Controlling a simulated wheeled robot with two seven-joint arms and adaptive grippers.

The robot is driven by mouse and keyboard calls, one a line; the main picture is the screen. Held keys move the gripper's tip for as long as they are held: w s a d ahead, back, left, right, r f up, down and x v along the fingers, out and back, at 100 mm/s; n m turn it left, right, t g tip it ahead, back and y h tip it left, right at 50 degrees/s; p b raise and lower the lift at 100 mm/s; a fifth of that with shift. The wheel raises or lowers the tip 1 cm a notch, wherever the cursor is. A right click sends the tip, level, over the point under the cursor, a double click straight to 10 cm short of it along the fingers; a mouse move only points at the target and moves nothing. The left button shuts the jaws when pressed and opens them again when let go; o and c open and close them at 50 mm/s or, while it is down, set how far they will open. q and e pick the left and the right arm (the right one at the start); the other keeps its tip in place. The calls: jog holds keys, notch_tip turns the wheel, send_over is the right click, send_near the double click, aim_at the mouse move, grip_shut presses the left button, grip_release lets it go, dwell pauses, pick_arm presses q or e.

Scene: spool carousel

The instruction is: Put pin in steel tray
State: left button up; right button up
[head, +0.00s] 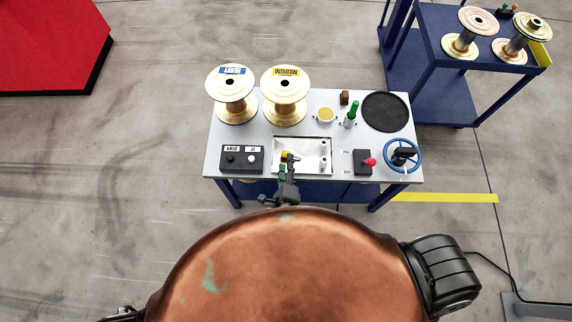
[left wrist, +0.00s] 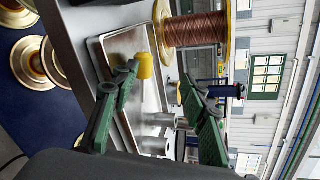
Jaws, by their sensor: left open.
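The steel tray (head: 305,170) is a shallow rectangular tray set in the front middle of the grey bench top. A small yellow piece, which may be the pin (head: 286,154), is at the tray's left part. It also shows as a yellow rounded piece in the left wrist view (left wrist: 145,66). My left gripper (head: 289,163) is over the tray's front edge, by the yellow piece. In the left wrist view its green-padded fingers (left wrist: 162,80) are apart, with the yellow piece showing beyond and between them. I cannot tell whether they touch it. My right gripper is out of view.
Two metal cylinders (head: 323,162) stand at the tray's right side. Two spools (head: 284,107) stand behind it. A green-handled piece (head: 352,113), a black disc (head: 385,112), a red-knobbed box (head: 363,162), a blue handwheel (head: 403,156) and a button box (head: 242,159) surround it.

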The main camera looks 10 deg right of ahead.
pick_arm(q)
jog(key=shift+s, duration=0.1)
jog(key=v, duration=1.1)
jog(key=shift+s, duration=0.35)
jog(key=shift+a+r, duration=0.15)
